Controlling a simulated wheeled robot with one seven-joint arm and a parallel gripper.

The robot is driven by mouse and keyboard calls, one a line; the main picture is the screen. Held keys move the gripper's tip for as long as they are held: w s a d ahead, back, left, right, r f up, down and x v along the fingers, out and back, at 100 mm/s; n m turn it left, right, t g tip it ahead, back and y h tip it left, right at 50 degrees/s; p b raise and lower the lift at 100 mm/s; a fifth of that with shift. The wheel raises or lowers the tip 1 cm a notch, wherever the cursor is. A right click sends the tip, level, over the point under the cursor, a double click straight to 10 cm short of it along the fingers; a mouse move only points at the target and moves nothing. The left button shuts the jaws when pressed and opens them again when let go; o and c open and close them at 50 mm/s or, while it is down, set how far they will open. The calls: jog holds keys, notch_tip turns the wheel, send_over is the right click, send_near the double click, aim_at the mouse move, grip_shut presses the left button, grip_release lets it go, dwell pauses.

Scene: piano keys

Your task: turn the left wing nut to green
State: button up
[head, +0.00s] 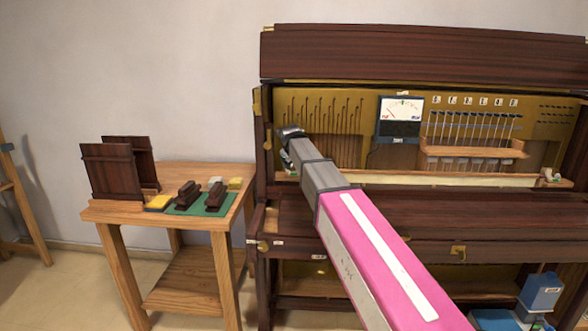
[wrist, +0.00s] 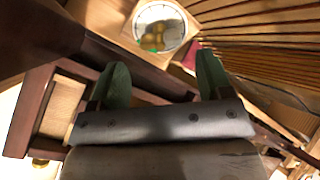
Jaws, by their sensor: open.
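In the wrist view, a round white dial (wrist: 160,27) with fine marks around its rim sits on a light wooden block. A small brass-yellow and greenish piece, which looks like the left wing nut (wrist: 152,40), shows on the dial's lower part. Its exact angle is too small to read. My gripper (wrist: 162,60) is open, with its two green fingers apart and nothing between them. The dial lies beyond the fingertips, between them in the picture. In the head view my gripper (head: 291,132) is at the left end of the piano's open front; my arm hides part of that area.
A meter (head: 401,108) with a needle is mounted on the piano's gold panel (head: 370,140). Strings and rods stand on both sides of it. A dark piano side post is close at left in the wrist view. A wooden table (head: 130,210) with blocks stands left of the piano.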

jog(key=shift+x, duration=3.15)
jog(key=shift+s+r, duration=0.4)
jog(key=shift+r, duration=0.1)
jog(key=c, duration=0.7)
